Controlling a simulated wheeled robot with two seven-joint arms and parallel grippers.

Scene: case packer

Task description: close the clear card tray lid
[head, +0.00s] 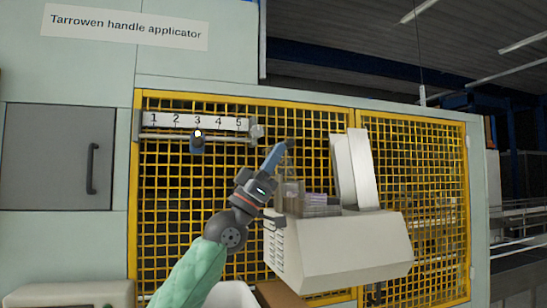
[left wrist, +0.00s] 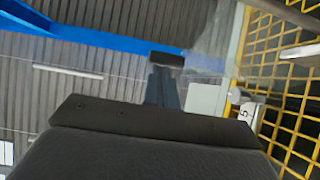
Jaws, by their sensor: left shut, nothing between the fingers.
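The card tray (head: 281,198) is a clear box on top of the off-white machine unit, with a stack of greyish-purple cards (head: 318,203) beside it. I cannot clearly make out the lid in the head view. In the left wrist view a see-through pane (left wrist: 212,45), which may be the lid, stands just right of my fingers. My left gripper (head: 290,144) is shut and empty, raised above the tray with its fingers pointing up and right. It also shows in the left wrist view (left wrist: 166,60). My right gripper is not in view.
Yellow mesh guarding (head: 430,180) stands behind the off-white unit (head: 345,245). Two tall off-white plates (head: 354,168) rise right of the cards. A numbered scale (head: 196,121) with a dark slider (head: 197,143) near 3 is at upper left.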

